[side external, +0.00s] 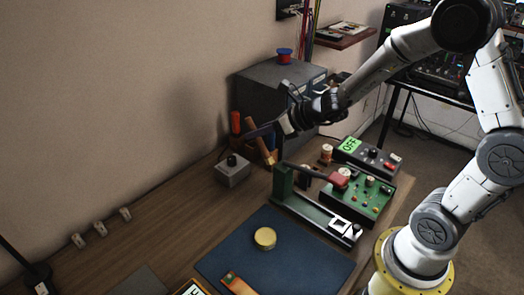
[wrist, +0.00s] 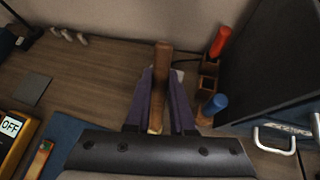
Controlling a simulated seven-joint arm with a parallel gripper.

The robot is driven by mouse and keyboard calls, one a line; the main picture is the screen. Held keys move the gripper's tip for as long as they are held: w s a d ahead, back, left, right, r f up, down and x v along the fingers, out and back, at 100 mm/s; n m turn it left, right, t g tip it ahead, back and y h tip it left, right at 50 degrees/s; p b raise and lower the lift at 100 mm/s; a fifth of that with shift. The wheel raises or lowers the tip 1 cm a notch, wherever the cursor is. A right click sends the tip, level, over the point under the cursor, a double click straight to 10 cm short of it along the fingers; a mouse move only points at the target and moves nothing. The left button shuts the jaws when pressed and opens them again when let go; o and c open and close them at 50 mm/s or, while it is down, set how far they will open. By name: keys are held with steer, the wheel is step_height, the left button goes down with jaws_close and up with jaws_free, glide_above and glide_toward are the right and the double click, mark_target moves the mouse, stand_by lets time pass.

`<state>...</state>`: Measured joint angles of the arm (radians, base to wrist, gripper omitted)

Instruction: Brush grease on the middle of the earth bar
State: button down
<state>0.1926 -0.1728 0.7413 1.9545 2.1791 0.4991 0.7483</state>
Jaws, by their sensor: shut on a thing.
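My gripper (side external: 262,131) is shut on a wooden-handled tool, which looks like the brush (wrist: 161,88), beside the tool rack at the back of the bench. Its bristles cannot be made out, and I cannot tell whether its lower end is clear of the rack. In the side view the wooden handle (side external: 264,150) slants below the fingers. A copper-coloured bar, likely the earth bar (side external: 237,284), lies at the front of the blue mat; its end also shows in the wrist view (wrist: 40,158). A round yellowish tin (side external: 265,238) sits on the mat, apart from my gripper.
The rack (wrist: 208,82) holds a red-handled tool (wrist: 220,42) and a blue-handled tool (wrist: 215,103). A grey knob box (side external: 233,170), a green-ended fixture (side external: 283,186) and a green circuit board (side external: 357,199) stand nearby. A grey cabinet (side external: 262,92) is behind. The left bench is mostly clear.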

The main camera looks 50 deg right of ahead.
steer(key=shift+a+r+y, duration=0.1)
steer(key=shift+y, duration=0.2)
steer(key=s+a+n+g+y, duration=0.1)
steer(key=s+a+n+y, duration=0.2)
steer(key=a, duration=0.6)
steer(key=s+a+r+g+y, duration=0.1)
steer(key=s+a+g+y, duration=0.15)
steer(key=s+a, duration=0.45)
steer(key=s+a+n+g+y, duration=0.1)
steer(key=s+a+n+y, duration=0.2)
steer(key=a, duration=0.7)
steer(key=shift+m+y, duration=0.45)
steer(key=shift+m, duration=0.15)
steer(key=shift+w+d+f, duration=0.1)
steer(key=shift+d+f, duration=0.05)
steer(key=shift+f, duration=2)
